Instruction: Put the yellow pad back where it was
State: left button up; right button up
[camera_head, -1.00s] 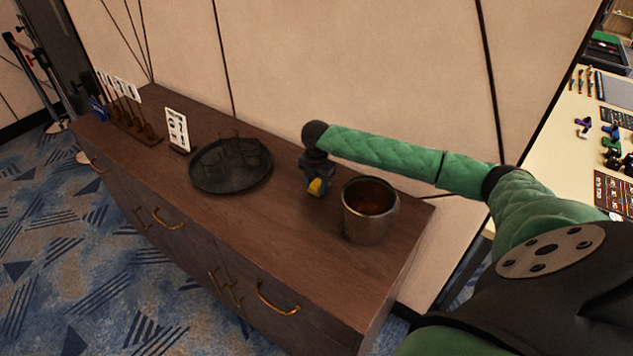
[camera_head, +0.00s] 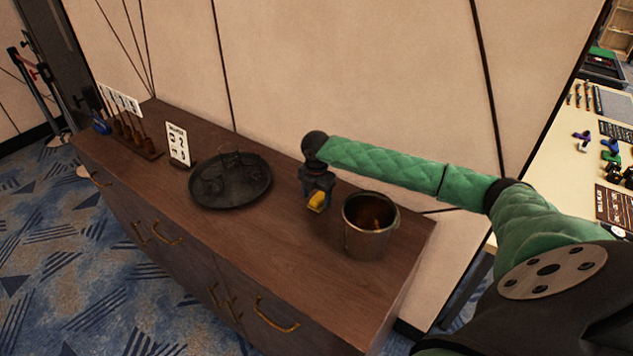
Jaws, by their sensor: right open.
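The yellow pad (camera_head: 317,201) shows as a small yellow patch at the lower end of my right gripper (camera_head: 318,206), over the brown sideboard (camera_head: 290,255). The gripper is open and points down, between the round tray and the metal bucket. The pad is partly hidden by the gripper; I cannot tell whether it lies on the sideboard or sits between the fingers. My left gripper is out of view.
A metal bucket (camera_head: 368,240) stands close to the right of the gripper. A dark round tray (camera_head: 215,196) with glasses is to its left. A small white sign (camera_head: 178,145) and a dark rack (camera_head: 137,140) stand further left. The sideboard's front strip is clear.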

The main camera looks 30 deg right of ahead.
aim_at(317, 199)
pick_arm(q)
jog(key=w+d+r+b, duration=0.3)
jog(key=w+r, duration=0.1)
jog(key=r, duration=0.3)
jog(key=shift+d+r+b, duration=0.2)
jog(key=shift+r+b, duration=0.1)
jog(key=shift+b, duration=0.05)
pick_arm(e)
notch_tip(317, 199, up, 11)
jog(key=shift+f, duration=0.2)
